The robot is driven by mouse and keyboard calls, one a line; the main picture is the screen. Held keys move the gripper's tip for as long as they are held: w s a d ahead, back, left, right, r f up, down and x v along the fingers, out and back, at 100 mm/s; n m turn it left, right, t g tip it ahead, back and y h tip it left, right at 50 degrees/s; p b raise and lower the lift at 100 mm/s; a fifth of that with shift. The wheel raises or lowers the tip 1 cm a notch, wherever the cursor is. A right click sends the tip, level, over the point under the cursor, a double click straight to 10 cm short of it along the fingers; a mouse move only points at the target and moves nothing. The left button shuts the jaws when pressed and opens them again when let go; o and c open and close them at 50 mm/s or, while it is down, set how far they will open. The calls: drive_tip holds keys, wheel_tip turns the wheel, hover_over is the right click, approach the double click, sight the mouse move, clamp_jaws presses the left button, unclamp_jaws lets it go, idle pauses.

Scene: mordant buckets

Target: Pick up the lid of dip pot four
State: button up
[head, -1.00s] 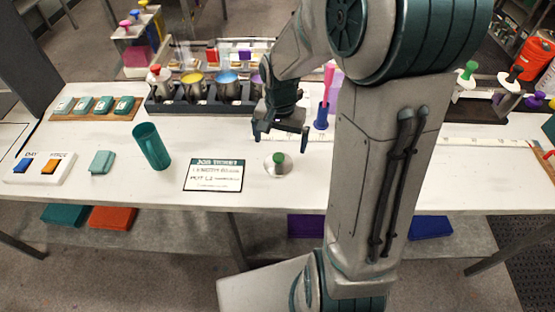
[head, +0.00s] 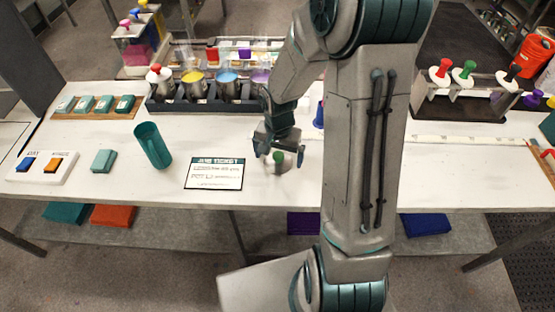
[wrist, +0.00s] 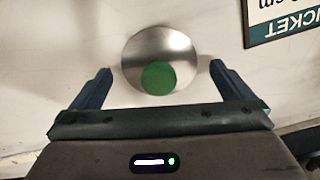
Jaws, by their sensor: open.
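A round silver lid with a green knob lies on the white table; it shows in the head view (head: 277,168) and in the wrist view (wrist: 155,50). My gripper (head: 280,158) is open and empty, pointing down just over the lid. In the wrist view my gripper (wrist: 159,71) has one finger on each side, with the green knob between the fingertips and clear space on both sides. Several dip pots (head: 195,86) stand in a dark rack at the back, the leftmost with a red knob, others showing yellow, blue and purple. My arm partly hides the rack's right end.
A job ticket (head: 214,173) lies just left of the lid. A rack of knobbed lids (head: 460,90) stands at the right. The table in front of the lid is clear.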

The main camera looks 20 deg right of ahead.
drive_tip(key=c, duration=1.1)
drive_tip(key=shift+r, duration=0.2)
